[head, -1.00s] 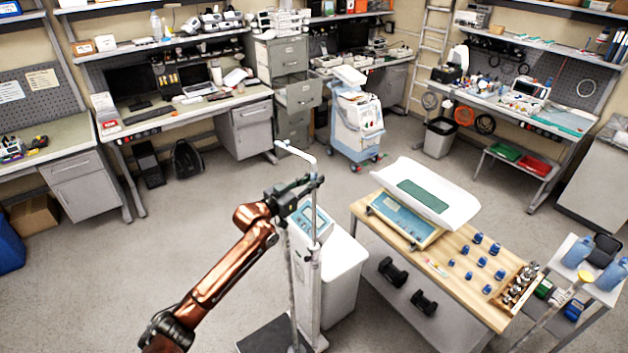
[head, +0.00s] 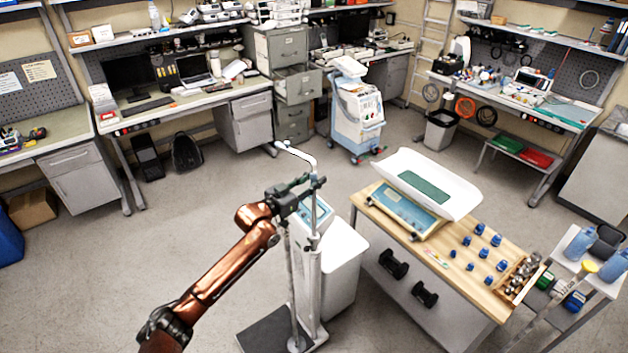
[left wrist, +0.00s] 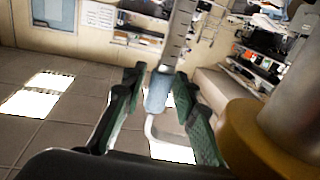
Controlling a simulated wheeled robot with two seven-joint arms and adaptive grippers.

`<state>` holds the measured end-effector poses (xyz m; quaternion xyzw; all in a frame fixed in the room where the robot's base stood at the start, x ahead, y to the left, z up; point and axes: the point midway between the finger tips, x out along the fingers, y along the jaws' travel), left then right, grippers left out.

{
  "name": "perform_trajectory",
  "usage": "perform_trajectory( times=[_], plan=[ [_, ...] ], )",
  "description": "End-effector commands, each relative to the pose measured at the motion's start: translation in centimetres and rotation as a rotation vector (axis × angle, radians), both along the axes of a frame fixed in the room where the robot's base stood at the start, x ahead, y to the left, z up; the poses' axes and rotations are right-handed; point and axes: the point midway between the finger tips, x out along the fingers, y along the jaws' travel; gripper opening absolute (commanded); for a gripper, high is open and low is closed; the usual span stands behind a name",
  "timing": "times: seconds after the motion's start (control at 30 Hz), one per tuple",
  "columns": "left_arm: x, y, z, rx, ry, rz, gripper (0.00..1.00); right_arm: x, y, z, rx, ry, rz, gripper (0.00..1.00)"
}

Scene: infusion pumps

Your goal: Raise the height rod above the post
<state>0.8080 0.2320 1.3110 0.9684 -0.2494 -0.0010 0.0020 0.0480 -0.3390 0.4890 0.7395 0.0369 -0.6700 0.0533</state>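The scale's upright post (head: 314,285) stands in front of me on a dark base. The height rod (head: 317,205) rises along it, with a white headpiece (head: 297,153) bent out to the left at the top. My left gripper (head: 312,184) is at the upper rod, just below the headpiece. In the left wrist view, its green-padded fingers (left wrist: 160,92) stand apart, one on each side of a blue-grey cylinder (left wrist: 157,95). A marked scale strip (left wrist: 179,38) continues beyond it. Small gaps seem to show beside the cylinder; contact is hard to tell. My right gripper is not in view.
A wooden-topped table (head: 385,230) with a baby scale (head: 425,185) and several blue bottles stands right of the post. A white cabinet (head: 343,265) is close behind the post. A blue-white machine (head: 357,115) stands farther back.

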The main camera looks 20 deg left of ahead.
Motion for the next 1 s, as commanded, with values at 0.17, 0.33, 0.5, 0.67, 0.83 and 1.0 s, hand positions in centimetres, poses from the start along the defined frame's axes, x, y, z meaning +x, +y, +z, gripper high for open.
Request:
perform_trajectory(
  times=[0.17, 0.33, 0.5, 0.67, 0.83, 1.0],
  plan=[
    [0.0, 0.0, 0.0, 0.000, 0.000, 0.000, 0.35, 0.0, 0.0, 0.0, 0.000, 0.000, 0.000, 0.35],
    [0.0, 0.0, 0.0, 0.001, 0.000, 0.000, 0.35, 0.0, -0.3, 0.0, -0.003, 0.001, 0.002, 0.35],
    [-1.1, 0.7, -0.1, 0.002, 0.000, 0.000, 0.35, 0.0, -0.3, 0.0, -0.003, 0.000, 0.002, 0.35],
    [-3.7, 2.2, -0.2, 0.003, 0.001, 0.002, 0.35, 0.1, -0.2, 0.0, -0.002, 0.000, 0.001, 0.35],
    [-6.9, 3.9, -0.2, 0.003, 0.001, 0.001, 0.35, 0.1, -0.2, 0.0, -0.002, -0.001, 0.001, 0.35],
    [-9.3, 5.1, -0.1, 0.001, 0.000, 0.000, 0.35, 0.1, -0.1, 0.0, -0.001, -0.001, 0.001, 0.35]
  ],
)
